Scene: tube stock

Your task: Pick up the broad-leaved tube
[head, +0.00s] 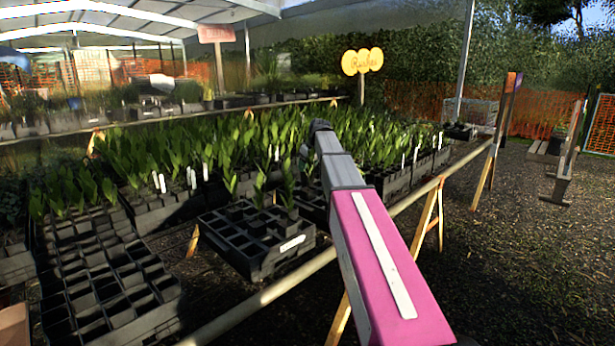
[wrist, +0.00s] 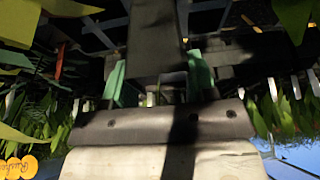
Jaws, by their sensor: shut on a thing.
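In the wrist view my gripper (wrist: 158,82) has its two green fingers on either side of a dark, square-sided plant tube (wrist: 155,40), and it is shut on it. Its leaves cannot be told apart from the neighbours' there. In the head view my pink and grey arm reaches over the plants, and its far end hides my fingers and the held tube. Broad-leaved plants (head: 288,185) stand in a black cell tray (head: 250,262) just left of my arm; several of its cells are empty.
Dense leafy tubes (head: 150,150) fill trays behind. A mostly empty cell tray (head: 100,285) lies at the left. A pale rail (head: 270,292) on wooden trestles (head: 430,215) runs along the bench front. A yellow "Rushes" sign (head: 362,61) stands at the back. Gravel ground (head: 520,250) at the right is open.

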